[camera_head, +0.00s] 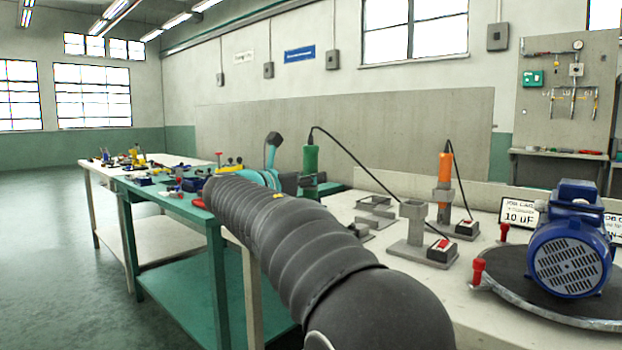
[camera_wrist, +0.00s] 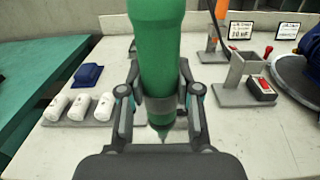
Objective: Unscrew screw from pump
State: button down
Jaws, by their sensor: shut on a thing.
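A green powered screwdriver (camera_wrist: 158,55) stands upright between the fingers of my gripper (camera_wrist: 160,92), which is shut on its body. Its pointed tip shows below the fingers, above the white table. The green screwdriver (camera_head: 310,162) also shows in the head view, beyond my arm, with a black cable running right. The blue pump (camera_head: 575,255) stands on a dark round plate (camera_head: 510,279) at the right, well apart from my gripper. Only an edge of the plate and pump shows at the right of the wrist view. I cannot make out the screw on the pump.
An empty grey tool stand (camera_head: 413,238) with a red-button box (camera_head: 441,250) stands between my gripper and the pump. An orange screwdriver (camera_head: 445,175) stands in another holder behind. White cylinders (camera_wrist: 80,106) and a blue part (camera_wrist: 88,75) lie left. Red clamps (camera_head: 478,271) edge the plate.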

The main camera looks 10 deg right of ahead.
aim_at(306, 153)
jog(key=shift+f, duration=0.7)
dwell(1.1)
jog(key=shift+v, duration=1.1)
jog(key=shift+r, duration=0.2)
dwell(0.7)
jog(key=shift+r+p, duration=0.4)
jog(key=shift+p, duration=0.15)
jog(key=shift+r+p, duration=1)
jog(key=shift+p, duration=0.3)
jog(key=shift+r+p, duration=1)
jog(key=shift+r, duration=0.95)
